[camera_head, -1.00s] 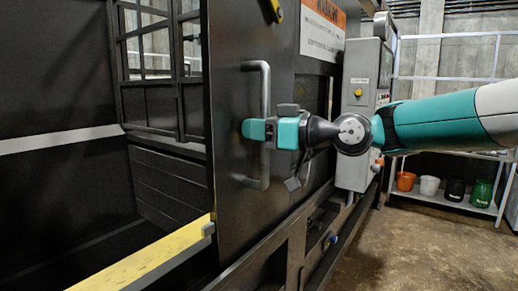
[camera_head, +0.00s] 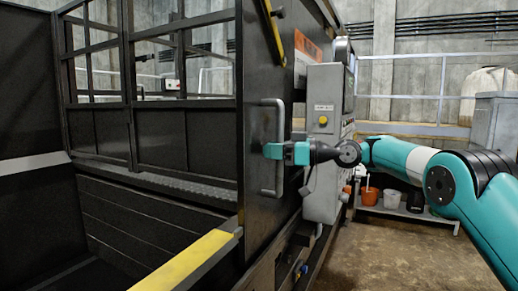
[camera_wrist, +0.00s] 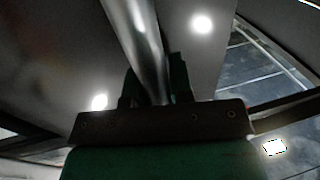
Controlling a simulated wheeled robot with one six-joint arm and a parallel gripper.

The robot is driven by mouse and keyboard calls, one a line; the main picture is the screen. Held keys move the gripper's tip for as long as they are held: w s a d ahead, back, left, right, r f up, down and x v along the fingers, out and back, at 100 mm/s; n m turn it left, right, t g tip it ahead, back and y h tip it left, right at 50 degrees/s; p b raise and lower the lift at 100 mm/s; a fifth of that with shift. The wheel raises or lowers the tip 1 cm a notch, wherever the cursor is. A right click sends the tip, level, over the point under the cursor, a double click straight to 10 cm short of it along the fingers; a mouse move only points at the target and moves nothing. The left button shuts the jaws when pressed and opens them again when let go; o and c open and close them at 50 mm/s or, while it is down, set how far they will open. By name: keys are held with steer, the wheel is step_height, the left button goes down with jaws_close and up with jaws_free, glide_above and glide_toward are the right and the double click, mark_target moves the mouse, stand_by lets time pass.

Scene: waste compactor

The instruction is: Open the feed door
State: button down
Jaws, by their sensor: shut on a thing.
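My teal gripper (camera_head: 275,151) is closed around the handle at about mid-height. In the wrist view, the shiny handle bar (camera_wrist: 138,35) runs down between the two dark fingers of my gripper (camera_wrist: 155,88). The lower end of the bar is hidden there by the gripper body.
A yellow-topped sill (camera_head: 185,262) runs along the front of the wide opening. A grey control box (camera_head: 323,125) stands right of the door. A low shelf with buckets (camera_head: 370,196) is behind my arm. Concrete floor at lower right is clear.

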steer(key=shift+w+r, duration=0.1)
steer(key=shift+w, duration=0.15)
steer(key=c, duration=1)
jaws_free()
steer(key=shift+d, duration=0.1)
